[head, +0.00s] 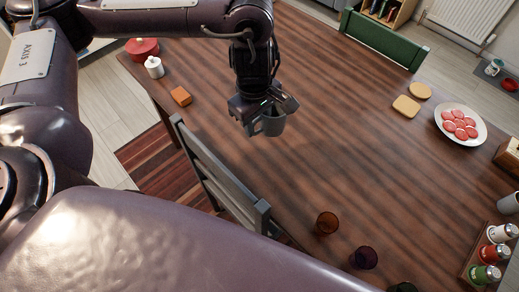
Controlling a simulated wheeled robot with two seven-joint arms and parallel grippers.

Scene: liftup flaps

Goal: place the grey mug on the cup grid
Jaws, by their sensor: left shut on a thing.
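A grey mug (273,125) hangs above the brown wooden table, left of the table's middle. My left gripper (262,108) reaches down from above and is shut on this mug. Part of the mug is hidden behind the fingers. Another grey mug (509,203) stands at the right edge of the picture, partly cut off. I cannot make out the cup grid for certain. My right gripper is not in view.
The table (340,120) is bare in its middle. A plate (441,124) with pink slices stands at right, near bread slices (406,106). A shaker rack (470,268), dark glasses (327,223) and a chair (225,180) are nearer. A red pot (142,47) stands far left.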

